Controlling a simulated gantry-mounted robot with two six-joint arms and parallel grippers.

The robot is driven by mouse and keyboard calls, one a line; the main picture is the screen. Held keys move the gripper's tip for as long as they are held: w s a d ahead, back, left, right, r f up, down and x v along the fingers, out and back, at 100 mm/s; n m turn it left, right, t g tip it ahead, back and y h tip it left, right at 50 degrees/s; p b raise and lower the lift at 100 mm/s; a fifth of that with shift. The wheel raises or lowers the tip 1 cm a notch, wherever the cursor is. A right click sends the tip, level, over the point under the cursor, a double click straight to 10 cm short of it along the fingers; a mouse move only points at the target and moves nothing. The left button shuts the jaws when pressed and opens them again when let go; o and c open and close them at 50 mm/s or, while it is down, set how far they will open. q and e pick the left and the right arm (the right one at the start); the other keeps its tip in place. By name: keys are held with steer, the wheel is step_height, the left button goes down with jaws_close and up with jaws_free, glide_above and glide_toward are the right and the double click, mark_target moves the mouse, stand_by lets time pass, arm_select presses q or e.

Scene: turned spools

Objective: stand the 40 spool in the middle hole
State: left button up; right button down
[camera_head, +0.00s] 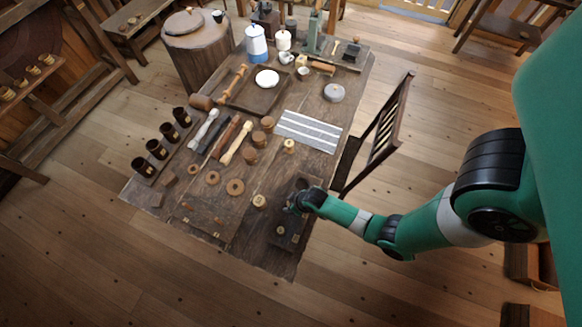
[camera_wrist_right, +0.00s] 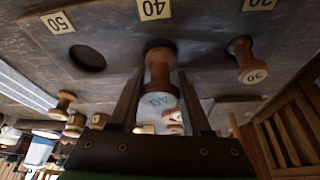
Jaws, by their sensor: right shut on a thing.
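The 40 spool (camera_wrist_right: 158,75), a turned brown spool with a pale numbered end, is between the two fingers of my right gripper (camera_wrist_right: 157,104) in the right wrist view. Its far end is at the middle place of the dark hole board (camera_wrist_right: 200,52), by the 40 tag (camera_wrist_right: 154,9). I cannot tell whether that end is inside the hole. In the head view my right gripper (camera_head: 297,207) is over the board (camera_head: 303,190) and hides the spool. My left gripper is not in view.
The 30 spool (camera_wrist_right: 245,60) stands on the board beside the held spool. The hole (camera_wrist_right: 87,58) near the 50 tag (camera_wrist_right: 58,22) is empty. A loose spool (camera_head: 259,201) stands left of the board, another (camera_head: 289,146) farther back. A chair (camera_head: 380,130) is at the table's right.

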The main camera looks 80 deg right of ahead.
stand_by(0.4)
steer(key=shift+f+b, duration=0.5)
steer(key=shift+f, duration=0.05)
steer(key=shift+f, duration=0.35)
steer(key=shift+s+f, duration=0.1)
steer(key=shift+s, duration=0.05)
stand_by(0.4)
steer(key=shift+c, duration=2.3)
jaws_free()
steer(key=shift+b, duration=0.3)
steer(key=shift+o, duration=1)
steer(key=shift+r+p, duration=0.4)
steer(key=shift+p, duration=0.05)
step_height(320, 180, up, 10)
steer(key=p, duration=0.9)
steer(key=shift+f, duration=0.25)
steer(key=shift+f, duration=0.1)
